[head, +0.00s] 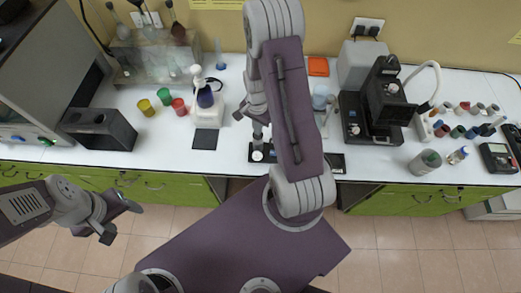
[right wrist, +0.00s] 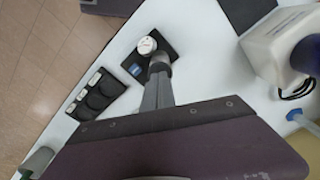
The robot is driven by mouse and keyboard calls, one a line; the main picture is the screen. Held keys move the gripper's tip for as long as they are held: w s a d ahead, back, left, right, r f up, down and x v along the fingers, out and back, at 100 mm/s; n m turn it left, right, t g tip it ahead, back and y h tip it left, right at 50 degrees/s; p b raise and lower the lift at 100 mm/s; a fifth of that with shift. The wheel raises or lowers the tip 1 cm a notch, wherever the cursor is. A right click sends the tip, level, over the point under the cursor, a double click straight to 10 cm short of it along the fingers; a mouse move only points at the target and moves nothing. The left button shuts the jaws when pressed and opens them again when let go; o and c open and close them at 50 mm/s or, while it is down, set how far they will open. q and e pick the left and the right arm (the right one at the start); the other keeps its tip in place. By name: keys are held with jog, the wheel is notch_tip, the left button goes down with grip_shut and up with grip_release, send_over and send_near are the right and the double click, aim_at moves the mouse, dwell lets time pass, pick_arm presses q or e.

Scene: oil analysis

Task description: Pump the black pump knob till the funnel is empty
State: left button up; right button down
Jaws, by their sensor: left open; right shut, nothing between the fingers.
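A small black unit (right wrist: 166,42) with a round white-faced dial (right wrist: 147,46) and a blue patch stands on the white counter. The dial also shows in the head view (head: 257,155). My right gripper (right wrist: 158,76) is shut and empty, with its tips right at this unit's edge; I cannot tell whether they touch it. A short dark grey cylinder at its tips may be the pump knob or part of the gripper. I cannot pick out the funnel with certainty; my right arm covers part of the counter. My left gripper (head: 120,220) is open and empty above the floor.
A white stand with a dark blue vessel (head: 205,97) is behind a black mat (head: 205,139). A black holder with round recesses (right wrist: 95,95) lies beside the unit. A microscope (head: 385,100), several small jars and a grey canister (head: 425,162) stand to the right.

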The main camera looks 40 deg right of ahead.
jog(key=shift+f+b, duration=1.15)
jog(key=shift+f, duration=0.5)
jog(key=shift+r, duration=0.15)
jog(key=shift+r+p, duration=1.75)
jog(key=shift+r, duration=0.05)
notch_tip(320, 180, up, 5)
jog(key=p, duration=0.4)
jog(key=shift+r, duration=0.1)
